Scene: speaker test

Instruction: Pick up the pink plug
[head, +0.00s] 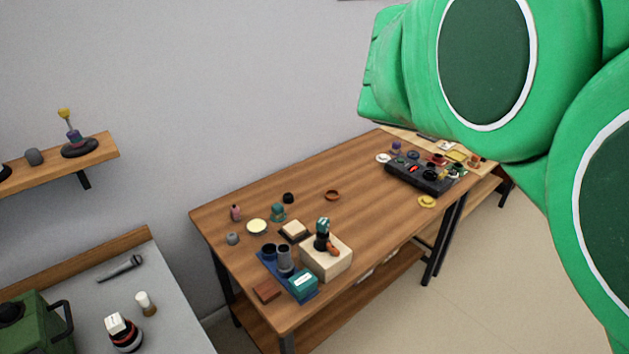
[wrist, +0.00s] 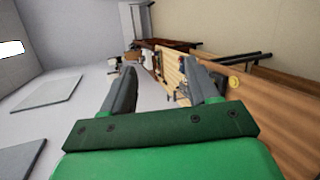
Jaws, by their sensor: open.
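A small pink upright piece (head: 236,213), which looks like the pink plug, stands near the back left corner of the wooden table (head: 350,185) in the head view. It is small there, so its exact shape is hard to tell. I cannot pick it out in the wrist view. My gripper (wrist: 160,80) shows in the wrist view with its two fingers wide apart and nothing between them. It is well away from the table items. In the head view only my green arm shows, at the right, and my gripper is outside the picture.
Near the pink piece are a grey knob (head: 232,238), a pale round dish (head: 257,227) and a teal piece (head: 278,212). A blue tray (head: 268,266) and a wooden block (head: 327,262) stand in front. A dark board (head: 410,181) lies at the right. The table's middle is mostly clear.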

